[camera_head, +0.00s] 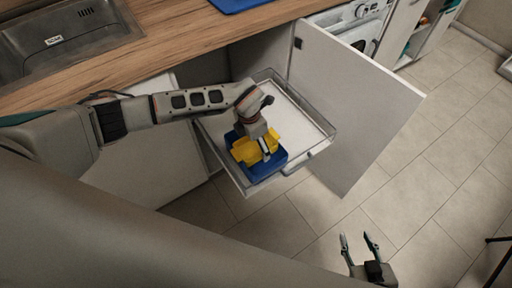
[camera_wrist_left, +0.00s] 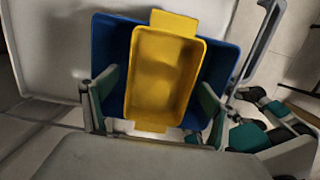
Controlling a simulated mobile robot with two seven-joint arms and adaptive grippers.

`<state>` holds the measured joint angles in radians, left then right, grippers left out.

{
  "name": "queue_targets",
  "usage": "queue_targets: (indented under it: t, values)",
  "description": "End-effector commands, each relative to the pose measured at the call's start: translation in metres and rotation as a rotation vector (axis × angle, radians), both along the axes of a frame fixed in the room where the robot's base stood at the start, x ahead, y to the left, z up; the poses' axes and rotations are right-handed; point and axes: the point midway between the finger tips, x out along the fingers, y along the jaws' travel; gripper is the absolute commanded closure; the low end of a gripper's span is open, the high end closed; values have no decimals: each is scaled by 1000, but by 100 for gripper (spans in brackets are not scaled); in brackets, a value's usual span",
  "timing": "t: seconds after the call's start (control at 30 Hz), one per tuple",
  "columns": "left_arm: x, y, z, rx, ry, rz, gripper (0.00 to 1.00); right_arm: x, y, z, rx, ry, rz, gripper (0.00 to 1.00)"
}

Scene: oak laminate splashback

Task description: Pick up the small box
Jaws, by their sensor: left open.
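A small yellow box (camera_head: 243,150) with end tabs sits in a larger blue box (camera_head: 267,171) in the pulled-out drawer. In the left wrist view the yellow box (camera_wrist_left: 163,75) fills the middle, with the blue box (camera_wrist_left: 108,45) showing around it. My left gripper (camera_head: 264,146) is open above the boxes. In the left wrist view its fingers (camera_wrist_left: 157,92) lie on either side of the yellow box; contact cannot be told. My right gripper (camera_head: 358,243) is open and empty over the floor, apart from the boxes.
The drawer (camera_head: 300,122) has clear low walls and a bare white floor behind the boxes. An open cabinet door (camera_head: 352,110) stands to its right. A wooden worktop (camera_head: 180,45) with a sink (camera_head: 65,40) runs along the back. The tiled floor at right is mostly clear.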

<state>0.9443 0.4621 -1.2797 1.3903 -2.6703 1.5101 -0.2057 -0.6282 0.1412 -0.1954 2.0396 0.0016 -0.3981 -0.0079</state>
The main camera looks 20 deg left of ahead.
Motion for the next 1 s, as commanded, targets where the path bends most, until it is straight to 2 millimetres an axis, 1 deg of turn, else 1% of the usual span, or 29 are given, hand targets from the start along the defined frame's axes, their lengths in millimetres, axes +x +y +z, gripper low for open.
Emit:
queue_targets:
  t: [0.03,0.07,0.27,0.37,0.4,0.43,0.53,0.57,0.77,0.87,1.0]
  values:
    - [-1,-1,-8,-1,3,0,15,-1,-1,-4,-4,5,0,60]
    - [-1,-1,-9,-1,3,0,15,-1,-1,-4,-4,5,-1,60]
    - [1,-1,-7,-1,0,0,15,2,-2,-1,-6,-1,0,60]
    - [1,-1,-7,-1,0,0,38,3,-2,0,-6,-4,-1,60]
    - [1,-1,-7,-1,0,0,48,4,-2,0,-6,-5,-1,60]
    - [1,-1,-7,-1,0,0,56,4,-2,0,-6,-5,-1,60]
    - [1,-1,-7,-1,0,0,56,4,-2,0,-5,-5,-1,60]
    - [1,-1,-7,-1,0,0,60,4,-2,0,-5,-5,-1,60]
    - [1,-1,-6,-1,0,0,60,4,-2,0,-4,-6,0,60]
    - [1,-1,-3,-1,-2,0,60,5,-1,2,-3,-7,-1,60]
    - [3,0,11,-1,-4,-1,60,6,-1,6,-1,-12,-1,60]
